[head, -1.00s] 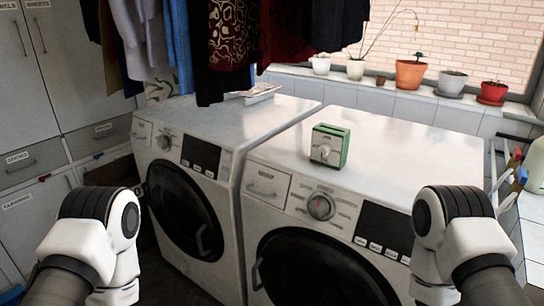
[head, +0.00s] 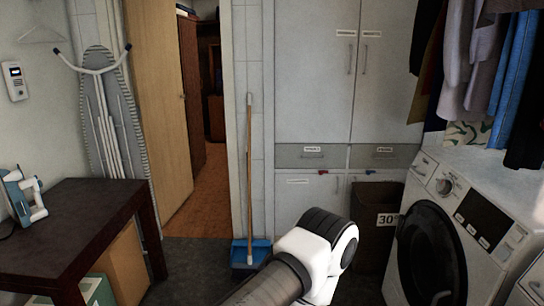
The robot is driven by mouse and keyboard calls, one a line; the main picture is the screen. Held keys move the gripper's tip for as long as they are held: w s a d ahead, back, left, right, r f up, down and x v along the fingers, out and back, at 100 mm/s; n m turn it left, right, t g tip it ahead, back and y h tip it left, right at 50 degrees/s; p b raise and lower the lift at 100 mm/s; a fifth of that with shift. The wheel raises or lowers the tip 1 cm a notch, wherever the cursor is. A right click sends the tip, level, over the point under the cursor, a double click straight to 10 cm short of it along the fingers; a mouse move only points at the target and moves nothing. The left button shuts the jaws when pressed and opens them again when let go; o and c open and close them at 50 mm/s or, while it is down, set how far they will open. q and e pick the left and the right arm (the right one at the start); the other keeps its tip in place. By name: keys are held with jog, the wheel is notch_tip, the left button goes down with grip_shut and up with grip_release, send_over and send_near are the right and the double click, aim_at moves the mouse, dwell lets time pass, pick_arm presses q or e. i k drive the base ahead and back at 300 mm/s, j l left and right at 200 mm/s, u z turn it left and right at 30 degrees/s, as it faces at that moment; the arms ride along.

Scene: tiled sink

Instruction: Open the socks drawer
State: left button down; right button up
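The socks drawer (head: 311,158) is the left of two grey drawers in the cabinet at the back, in the head view. It has a small white label, too small to read now, and a short handle below it. The drawer front is flush with the cabinet, so it looks shut. A white and black joint of one of my arms, likely the left, shows low in the middle, in front of and well short of the cabinet. Neither gripper is in view.
A second drawer (head: 384,158) sits right of it. A dark basket (head: 377,222) stands before the cabinet's lower right. A broom (head: 252,175) and blue dustpan (head: 250,253) stand left of the cabinet. A washing machine (head: 450,235) is right, a dark table (head: 70,225) left.

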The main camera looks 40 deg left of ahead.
aim_at(287, 155)
jog(key=u, duration=1.2)
jog(key=z, duration=0.55)
jog(key=i+j+z, duration=1.1)
jog(key=j, duration=0.3)
jog(key=k+l, duration=0.05)
